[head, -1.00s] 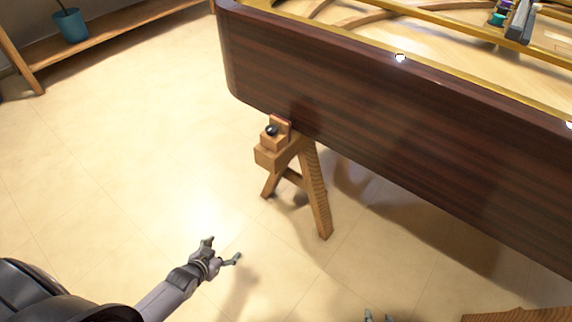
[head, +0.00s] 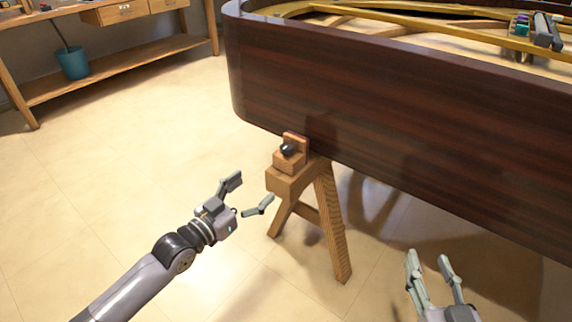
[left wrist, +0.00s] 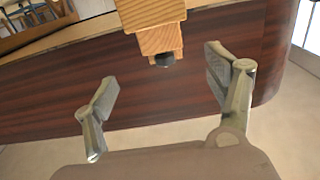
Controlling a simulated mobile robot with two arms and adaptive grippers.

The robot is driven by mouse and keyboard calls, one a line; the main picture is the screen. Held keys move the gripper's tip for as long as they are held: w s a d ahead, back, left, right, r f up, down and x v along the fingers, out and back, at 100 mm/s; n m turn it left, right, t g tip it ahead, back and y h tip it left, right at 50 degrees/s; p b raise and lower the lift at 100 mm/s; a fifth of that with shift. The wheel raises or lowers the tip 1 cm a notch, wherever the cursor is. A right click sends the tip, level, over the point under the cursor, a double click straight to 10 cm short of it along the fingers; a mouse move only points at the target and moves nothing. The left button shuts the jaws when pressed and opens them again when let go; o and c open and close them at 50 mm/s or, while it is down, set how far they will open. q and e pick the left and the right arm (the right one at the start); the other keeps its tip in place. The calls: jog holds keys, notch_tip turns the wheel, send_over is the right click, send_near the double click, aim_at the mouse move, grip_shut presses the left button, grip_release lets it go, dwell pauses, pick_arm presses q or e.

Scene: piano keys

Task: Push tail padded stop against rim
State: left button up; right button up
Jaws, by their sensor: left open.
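The tail padded stop (head: 290,157) is a small wooden block with an upright back piece and a round black knob, on top of a wooden trestle (head: 330,220). It is close to the lower edge of the dark wooden piano rim (head: 380,110); I cannot tell whether it touches. My left gripper (head: 252,190) is open and empty, left of and apart from the trestle. In the left wrist view the black knob (left wrist: 165,60) shows beyond and between the open fingers (left wrist: 160,85), below the wooden blocks. My right gripper (head: 428,255) is open and empty at the lower right.
A wooden bench (head: 120,75) with a blue pot (head: 72,63) stands at the far left. Small items (head: 538,28) lie on the piano at the top right. The tiled floor left of the trestle is clear.

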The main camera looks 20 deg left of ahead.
aim_at(282, 165)
pick_arm(q)
jog(key=b+x, duration=0.1)
jog(key=x, duration=0.6)
jog(key=shift+w+d+f+b, duration=0.1)
jog(key=shift+w+f+b, duration=0.05)
jog(key=shift+w+b, duration=0.2)
jog(key=b+x, duration=0.1)
jog(key=x, duration=0.4)
jog(key=shift+w+d+b, duration=0.2)
jog(key=shift+w+b, duration=0.1)
jog(key=shift+w, duration=0.15)
pick_arm(e)
jog(key=s+r+t+y, duration=0.3)
jog(key=s+r+t, duration=0.2)
jog(key=r+t, duration=0.4)
jog(key=shift+a+r+t+y, duration=0.3)
jog(key=shift+a+r, duration=0.1)
jog(key=shift+r, duration=2.3)
pick_arm(q)
jog(key=shift+c, duration=0.3)
